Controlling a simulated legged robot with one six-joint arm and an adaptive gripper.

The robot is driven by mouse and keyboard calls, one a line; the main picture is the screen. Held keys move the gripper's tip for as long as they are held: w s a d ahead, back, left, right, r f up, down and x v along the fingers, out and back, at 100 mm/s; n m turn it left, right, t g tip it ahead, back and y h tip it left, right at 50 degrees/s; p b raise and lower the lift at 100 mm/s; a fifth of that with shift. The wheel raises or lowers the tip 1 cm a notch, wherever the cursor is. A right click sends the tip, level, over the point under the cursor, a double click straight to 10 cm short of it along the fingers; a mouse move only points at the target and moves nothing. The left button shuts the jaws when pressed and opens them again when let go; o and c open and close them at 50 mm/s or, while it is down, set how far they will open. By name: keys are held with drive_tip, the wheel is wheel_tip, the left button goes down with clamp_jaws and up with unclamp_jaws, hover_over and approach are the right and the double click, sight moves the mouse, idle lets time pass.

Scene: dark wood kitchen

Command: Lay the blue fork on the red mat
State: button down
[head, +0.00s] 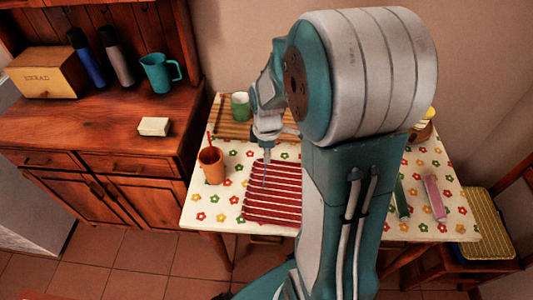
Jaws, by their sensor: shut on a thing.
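The red mat (272,205), with pale stripes, lies on the flowered table. My arm hides its right part. My gripper (267,148) is above the mat's far edge, pointing down and shut on a thin bluish thing (265,172), which I take to be the blue fork. The fork hangs down in front of the mat in this view. Its outline is faint, and I cannot tell whether its lower end touches the mat.
An orange cup (211,166) with a red utensil stands left of the mat. Green (401,199) and pink (435,198) things lie at right. A wooden counter (110,120) adjoins on the left.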

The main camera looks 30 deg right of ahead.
drive_tip(key=shift+d, duration=0.1)
drive_tip(key=c, duration=0.8)
unclamp_jaws()
drive_tip(key=shift+o, duration=0.2)
drive_tip(key=shift+a, duration=0.45)
drive_tip(key=shift+d+r, duration=0.15)
wheel_tip(320, 180, up, 12)
drive_tip(key=s+a+r+m+t, duration=0.2)
drive_tip(key=s+a+m, duration=0.3)
drive_tip(key=s, duration=0.1)
drive_tip(key=s+a+r+m+t, duration=0.3)
drive_tip(key=s+a+m, duration=0.2)
drive_tip(key=s+m, duration=0.1)
drive_tip(key=shift+s+r+t, duration=0.25)
drive_tip(key=shift+s+t, duration=0.05)
drive_tip(key=shift+s, duration=0.3)
